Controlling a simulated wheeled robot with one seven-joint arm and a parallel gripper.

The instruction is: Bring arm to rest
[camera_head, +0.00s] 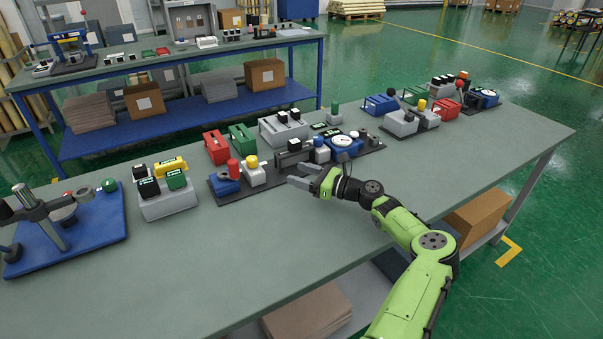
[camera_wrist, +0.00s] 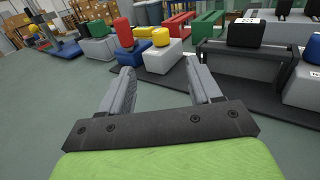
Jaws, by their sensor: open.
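My green arm reaches from the lower right of the head view over the near workbench (camera_head: 210,265). My gripper (camera_head: 297,174) is just in front of the middle black board of devices. In the wrist view my gripper (camera_wrist: 160,82) has its two grey fingers apart, with nothing between them. Ahead of the fingers are a blue block with a red cylinder (camera_wrist: 124,34) and a white block with a yellow top (camera_wrist: 161,38). A grey device with a black top (camera_wrist: 246,33) stands to the right. The fingers appear apart from these things.
A blue tray (camera_head: 98,235) with a clamp stand is at the left of the bench. A white box (camera_head: 167,203) with green and yellow tops stands beside it. More devices (camera_head: 402,122) stand toward the right. The front left bench surface is clear. A second blue-framed bench (camera_head: 190,130) is behind.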

